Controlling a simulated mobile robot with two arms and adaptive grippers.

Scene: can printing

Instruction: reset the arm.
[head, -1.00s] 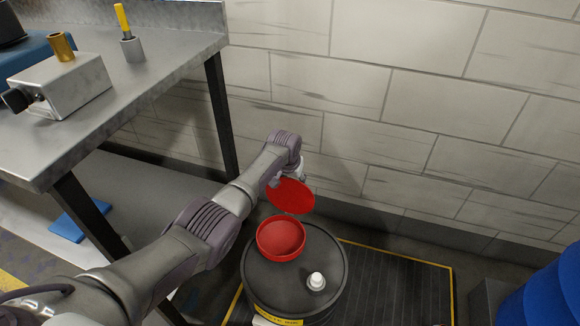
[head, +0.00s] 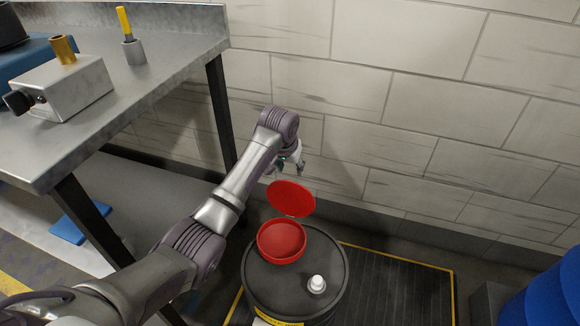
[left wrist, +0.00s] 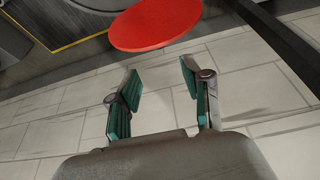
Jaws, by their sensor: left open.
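My left arm comes in from the left in the head view. My left gripper (head: 292,165) is above and behind the red lid (head: 291,199) of the drum's funnel. In the left wrist view its two green-padded fingers (left wrist: 160,95) are apart with nothing between them. The red lid (left wrist: 154,24) lies beyond the fingertips there, apart from them. The lid stands raised behind the round red funnel (head: 281,241), which sits on top of the dark drum (head: 312,262). My right gripper does not show.
A metal table (head: 150,85) on the left holds a grey box (head: 63,88) and a yellow-handled tool (head: 125,25) in a holder. A block wall (head: 430,100) stands close behind the arm. Blue drums (head: 548,290) are at the right. A white cap (head: 316,283) sits on the dark drum.

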